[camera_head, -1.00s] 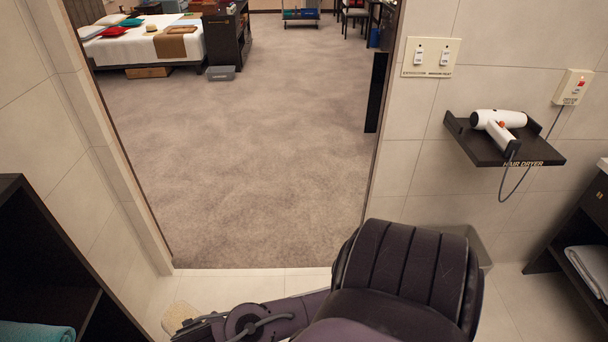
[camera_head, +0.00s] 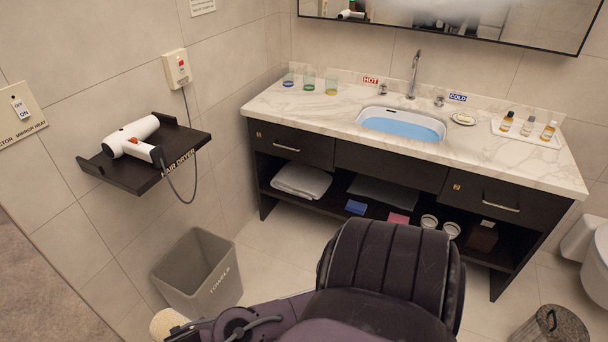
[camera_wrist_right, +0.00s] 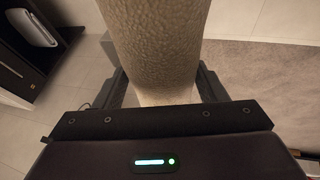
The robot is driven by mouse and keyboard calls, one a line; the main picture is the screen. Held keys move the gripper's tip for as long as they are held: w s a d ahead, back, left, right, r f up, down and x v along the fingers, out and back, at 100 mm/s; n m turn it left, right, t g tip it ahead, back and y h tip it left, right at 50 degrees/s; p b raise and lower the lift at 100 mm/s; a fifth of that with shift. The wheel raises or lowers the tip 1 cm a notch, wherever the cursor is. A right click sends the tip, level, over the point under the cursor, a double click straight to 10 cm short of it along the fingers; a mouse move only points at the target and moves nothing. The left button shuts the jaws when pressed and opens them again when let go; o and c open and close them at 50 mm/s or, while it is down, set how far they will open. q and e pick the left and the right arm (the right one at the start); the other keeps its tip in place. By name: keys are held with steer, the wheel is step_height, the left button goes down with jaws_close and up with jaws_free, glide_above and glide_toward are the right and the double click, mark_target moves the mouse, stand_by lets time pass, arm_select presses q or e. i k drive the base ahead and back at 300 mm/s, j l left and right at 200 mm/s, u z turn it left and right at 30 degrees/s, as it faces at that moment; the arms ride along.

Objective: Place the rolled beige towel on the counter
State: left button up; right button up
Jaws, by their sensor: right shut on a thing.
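The rolled beige towel (camera_wrist_right: 155,45) stands between the fingers of my right gripper (camera_wrist_right: 162,88) in the right wrist view, and the gripper is shut on it. My left gripper is not in view.
A grey towel bin (camera_head: 197,275) stands between me and the wall. A shelf with a hair dryer (camera_head: 140,135) juts out at left. Glasses (camera_head: 309,80) stand at the counter's back left, and a toiletry tray (camera_head: 530,135) at right.

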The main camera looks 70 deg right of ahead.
mark_target(299, 108)
steer(key=i+l+z, duration=0.4)
steer(key=l, duration=0.4)
steer(key=i+l+z, duration=0.4)
steer(key=l, duration=0.35)
steer(key=i+l+z, duration=0.4)
steer(key=i+l, duration=0.15)
